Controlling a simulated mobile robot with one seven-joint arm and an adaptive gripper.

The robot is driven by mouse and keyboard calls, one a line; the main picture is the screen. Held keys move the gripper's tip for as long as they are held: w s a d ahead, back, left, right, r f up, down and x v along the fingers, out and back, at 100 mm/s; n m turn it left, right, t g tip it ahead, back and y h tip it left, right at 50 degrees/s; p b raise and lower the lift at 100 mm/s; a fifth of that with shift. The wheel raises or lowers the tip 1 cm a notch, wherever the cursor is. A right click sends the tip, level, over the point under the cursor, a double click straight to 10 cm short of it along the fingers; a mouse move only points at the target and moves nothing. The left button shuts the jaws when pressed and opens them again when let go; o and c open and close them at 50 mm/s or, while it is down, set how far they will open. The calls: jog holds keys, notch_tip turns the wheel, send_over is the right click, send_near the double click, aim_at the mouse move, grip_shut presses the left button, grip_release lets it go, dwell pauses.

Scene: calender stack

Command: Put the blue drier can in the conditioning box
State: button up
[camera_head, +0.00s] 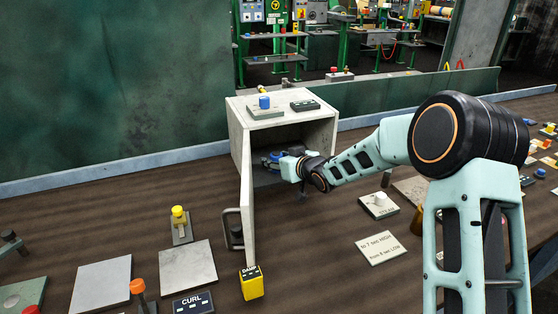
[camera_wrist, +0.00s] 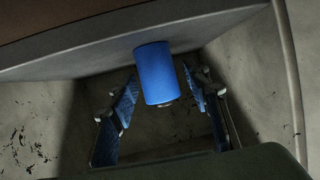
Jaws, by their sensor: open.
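The conditioning box (camera_head: 238,119) is a pale grey box on the bench, its door (camera_head: 247,200) swung open toward the front. My gripper (camera_head: 272,158) reaches inside through the open front. In the wrist view my gripper (camera_wrist: 158,78) is open, with a blue-padded finger on each side of the blue drier can (camera_wrist: 156,70). Gaps show between the can and both fingers. The can is a plain blue cylinder with a dark end, inside the box. Whether it rests on the box floor is hard to tell. In the head view it cannot be told apart from my fingers.
A blue knob (camera_head: 264,102) and a dark plate (camera_head: 305,105) sit on the box top. A yellow DAMP block (camera_head: 251,284) stands below the door's front edge. Grey plates (camera_head: 187,264) and a yellow-topped control (camera_head: 180,222) lie to the left. A label plate (camera_head: 384,248) lies right.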

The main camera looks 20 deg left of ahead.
jog(key=shift+r, duration=0.3)
jog(key=p+v, duration=0.1)
jog(key=v, duration=1.1)
jog(key=shift+f, duration=0.2)
jog(key=shift+w, duration=0.1)
